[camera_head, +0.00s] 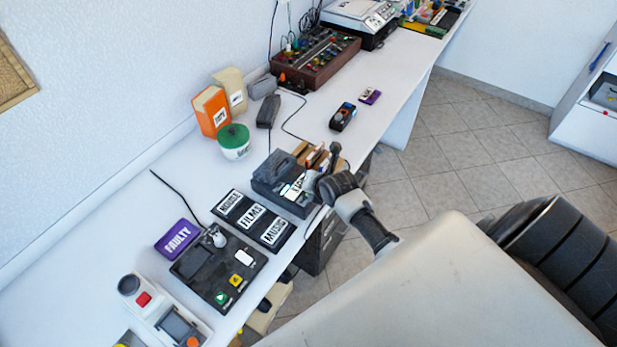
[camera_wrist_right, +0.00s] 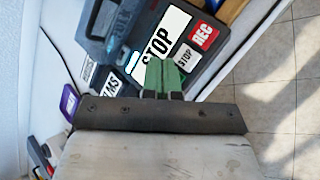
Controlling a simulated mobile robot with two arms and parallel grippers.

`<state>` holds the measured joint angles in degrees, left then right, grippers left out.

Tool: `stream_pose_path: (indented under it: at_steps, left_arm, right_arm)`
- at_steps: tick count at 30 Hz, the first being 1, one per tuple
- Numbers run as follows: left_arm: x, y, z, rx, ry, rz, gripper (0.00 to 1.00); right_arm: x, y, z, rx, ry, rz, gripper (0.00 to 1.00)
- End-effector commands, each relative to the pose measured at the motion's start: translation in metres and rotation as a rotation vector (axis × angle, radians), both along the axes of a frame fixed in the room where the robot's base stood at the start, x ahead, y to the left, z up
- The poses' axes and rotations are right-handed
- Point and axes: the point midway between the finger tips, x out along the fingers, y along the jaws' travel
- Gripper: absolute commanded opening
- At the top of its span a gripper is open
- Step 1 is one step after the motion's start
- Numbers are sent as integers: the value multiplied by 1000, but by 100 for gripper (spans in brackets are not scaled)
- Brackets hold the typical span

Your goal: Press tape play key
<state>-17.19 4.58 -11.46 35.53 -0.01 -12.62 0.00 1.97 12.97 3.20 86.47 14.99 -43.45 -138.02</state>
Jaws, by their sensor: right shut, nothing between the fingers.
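The tape machine (camera_head: 272,173) is a dark grey box on the white bench in the head view. In the right wrist view its top (camera_wrist_right: 125,30) shows a large white STOP label (camera_wrist_right: 168,35), a red REC key (camera_wrist_right: 204,37) and a smaller white STOP key (camera_wrist_right: 188,60). I cannot make out a key marked play. My right gripper (camera_wrist_right: 164,76) is shut and empty, its green fingertips over the lower edge of the large STOP label. I cannot tell whether they touch the machine. My left gripper is not in view.
A black tray with labels including FILMS and MUSIC (camera_head: 252,217) lies left of the machine. Beyond it are a black panel with coloured keys (camera_head: 200,284) and a purple FAULTY card (camera_head: 178,239). A green-lidded tub (camera_head: 234,147) stands behind. The bench further right has clear room.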

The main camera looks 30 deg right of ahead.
Motion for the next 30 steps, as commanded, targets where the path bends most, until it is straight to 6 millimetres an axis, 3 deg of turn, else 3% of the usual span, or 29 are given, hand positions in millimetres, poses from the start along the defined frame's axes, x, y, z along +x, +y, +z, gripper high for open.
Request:
stream_pose_path:
  at_steps: [30]
  left_arm:
    - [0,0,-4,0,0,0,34]
  right_arm:
    - [0,0,-8,0,0,0,0]
